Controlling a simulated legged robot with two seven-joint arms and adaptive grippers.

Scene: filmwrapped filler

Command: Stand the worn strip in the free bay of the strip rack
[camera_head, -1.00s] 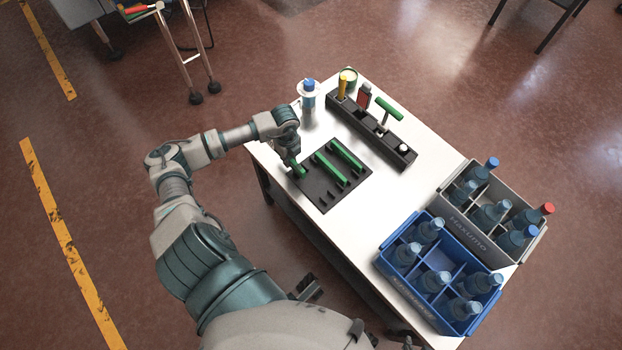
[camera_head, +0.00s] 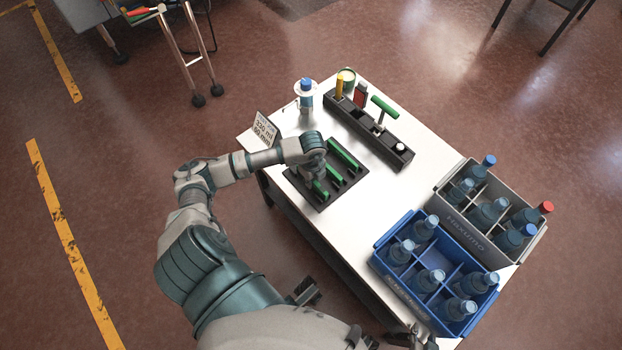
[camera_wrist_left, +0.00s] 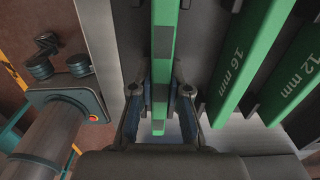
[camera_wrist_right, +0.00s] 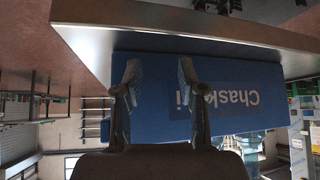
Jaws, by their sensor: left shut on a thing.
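My left gripper (camera_wrist_left: 160,100) is shut on the worn strip (camera_wrist_left: 163,55), a green strip with dark grey patches. In the head view the left gripper (camera_head: 318,172) is over the left part of the black strip rack (camera_head: 303,186), and the end of the worn strip (camera_head: 320,190) shows below it. Beside it in the left wrist view stand the 16 mm strip (camera_wrist_left: 245,60) and the 12 mm strip (camera_wrist_left: 292,80), roughly parallel to it. I cannot tell whether the worn strip touches the rack floor. My right gripper (camera_wrist_right: 158,75) is open and empty, facing the blue crate.
A black holder (camera_head: 357,126) with upright tools stands behind the rack, with a blue-capped bottle (camera_head: 306,98) and a can (camera_head: 347,78). A blue crate (camera_head: 400,283) and a grey crate (camera_head: 450,218) of bottles fill the right end. White table (camera_head: 375,195) is bare between.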

